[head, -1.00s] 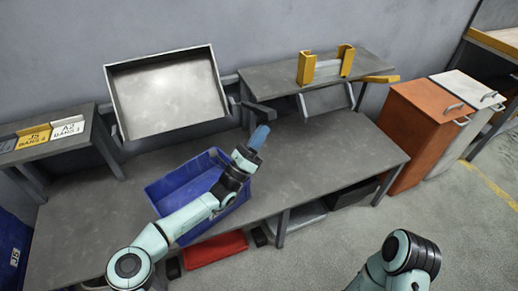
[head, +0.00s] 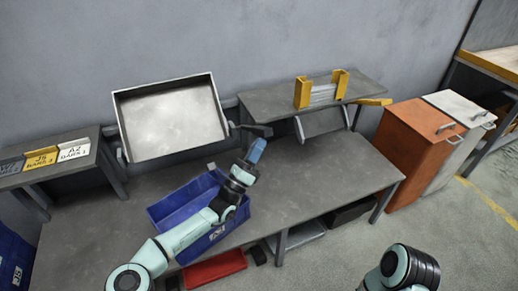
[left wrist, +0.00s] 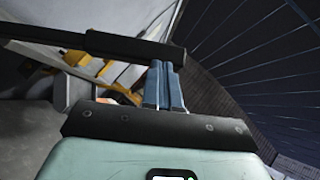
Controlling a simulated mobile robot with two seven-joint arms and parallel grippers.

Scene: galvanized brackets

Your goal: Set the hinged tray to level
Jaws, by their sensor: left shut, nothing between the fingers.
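The hinged tray (head: 170,120) is a shallow grey metal tray with a dark rim, at the upper left in the head view. It is tilted, its open face turned towards me. A dark lever-like bar (head: 250,130) sticks out at its lower right corner. My left gripper (head: 257,150) is shut and empty, its blue fingers just below that bar; I cannot tell whether they touch. In the left wrist view, the fingers (left wrist: 164,86) are together, and a dark bar (left wrist: 92,43) crosses close to their tips. Only a link of my right arm shows; its gripper is out of view.
A blue bin (head: 170,207) stands on the grey bench (head: 325,180) under my left arm. A raised shelf (head: 270,101) with a yellow bracket holder (head: 302,93) is on the right. A labelled shelf (head: 22,178) is on the left. Orange (head: 412,150) and white cabinets stand beyond the bench.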

